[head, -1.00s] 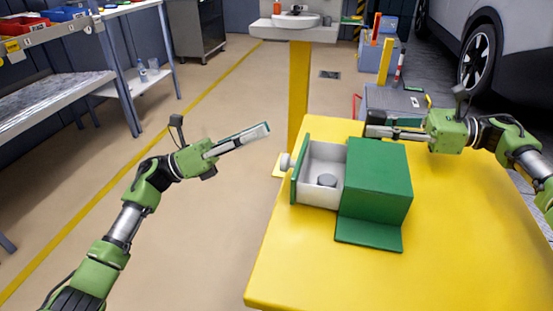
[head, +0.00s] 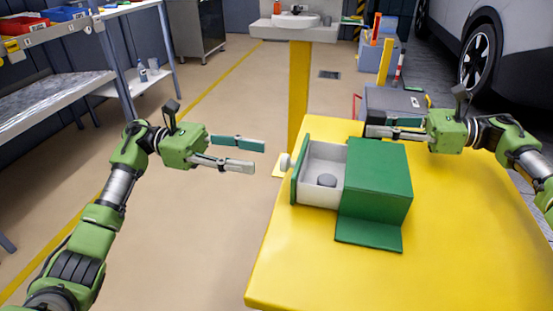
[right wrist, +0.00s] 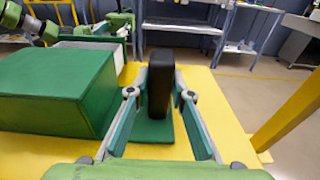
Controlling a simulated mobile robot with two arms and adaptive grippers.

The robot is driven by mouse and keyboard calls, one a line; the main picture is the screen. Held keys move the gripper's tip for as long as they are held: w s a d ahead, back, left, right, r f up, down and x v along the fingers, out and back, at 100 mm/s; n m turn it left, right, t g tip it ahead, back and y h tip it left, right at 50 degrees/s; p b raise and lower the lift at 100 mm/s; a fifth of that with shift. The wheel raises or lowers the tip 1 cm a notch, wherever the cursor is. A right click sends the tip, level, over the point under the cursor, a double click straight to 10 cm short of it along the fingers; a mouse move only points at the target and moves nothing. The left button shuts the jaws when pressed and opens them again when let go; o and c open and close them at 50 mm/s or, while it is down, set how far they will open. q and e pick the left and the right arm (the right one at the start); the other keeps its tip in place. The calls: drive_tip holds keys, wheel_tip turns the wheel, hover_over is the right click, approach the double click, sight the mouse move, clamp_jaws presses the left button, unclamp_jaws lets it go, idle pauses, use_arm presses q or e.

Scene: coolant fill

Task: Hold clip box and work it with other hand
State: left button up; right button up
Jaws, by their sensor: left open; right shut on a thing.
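The green clip box (head: 378,175) stands on the yellow table, with its white drawer (head: 318,192) pulled out to the left. A small grey round piece (head: 327,180) lies in the drawer. The green drawer front (head: 299,184) carries a white knob (head: 285,162). My left gripper (head: 257,157) is open and empty, just left of the knob and apart from it, fingers pointing right. My right gripper (head: 372,127) is behind the box, shut on a black upright handle (right wrist: 159,82) on the box's green base plate (right wrist: 152,130); the right wrist view shows the handle between the fingers.
The yellow table (head: 450,250) is clear in front and to the right. Left of it is open floor. A workbench (head: 50,100) stands at the far left, a sink (head: 295,25) at the back and a car (head: 490,50) at the back right.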

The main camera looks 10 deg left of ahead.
use_arm(q)
drive_tip(key=d, duration=0.6)
drive_tip(key=shift+d, duration=0.2)
drive_tip(key=shift+c, duration=0.3)
